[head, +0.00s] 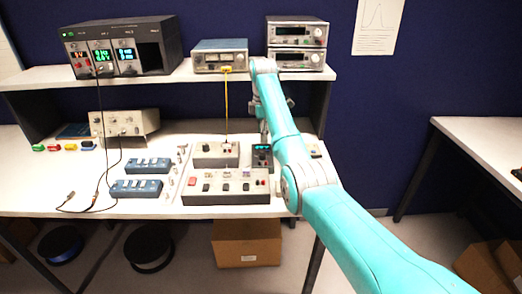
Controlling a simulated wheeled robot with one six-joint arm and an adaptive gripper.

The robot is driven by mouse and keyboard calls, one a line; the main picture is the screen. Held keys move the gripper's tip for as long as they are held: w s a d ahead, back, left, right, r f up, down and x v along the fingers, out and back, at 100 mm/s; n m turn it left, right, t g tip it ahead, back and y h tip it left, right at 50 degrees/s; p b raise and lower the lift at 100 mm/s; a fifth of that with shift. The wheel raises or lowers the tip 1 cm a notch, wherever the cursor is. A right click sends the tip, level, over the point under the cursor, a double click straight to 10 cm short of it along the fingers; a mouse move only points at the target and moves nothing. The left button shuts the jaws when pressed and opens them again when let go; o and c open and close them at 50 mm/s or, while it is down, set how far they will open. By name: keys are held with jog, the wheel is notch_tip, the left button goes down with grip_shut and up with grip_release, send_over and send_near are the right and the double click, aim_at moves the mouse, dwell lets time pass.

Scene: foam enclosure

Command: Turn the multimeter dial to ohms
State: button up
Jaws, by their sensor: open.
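A dark handheld multimeter (263,149) with a lit teal display stands on the workbench, at the right end of the grey panels. My teal arm partly covers it on the right. Its dial is too small and too hidden to read. My gripper (264,132) hangs down from the wrist just above and behind the multimeter, mostly hidden behind my arm. It is open, and nothing shows between its fingers. I cannot tell whether it touches the multimeter.
A grey panel box (226,199) and a smaller one (214,162) stand left of the multimeter. Blue switch boxes (136,189) lie further left. A yellow cable (226,105) hangs from the shelf meter (220,62). The shelf (200,75) runs behind the wrist.

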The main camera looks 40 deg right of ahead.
aim_at(262, 153)
notch_tip(262, 153, down, 9)
jog(key=shift+w+r, duration=0.1)
jog(key=shift+r, duration=0.1)
dwell(0.3)
grip_shut()
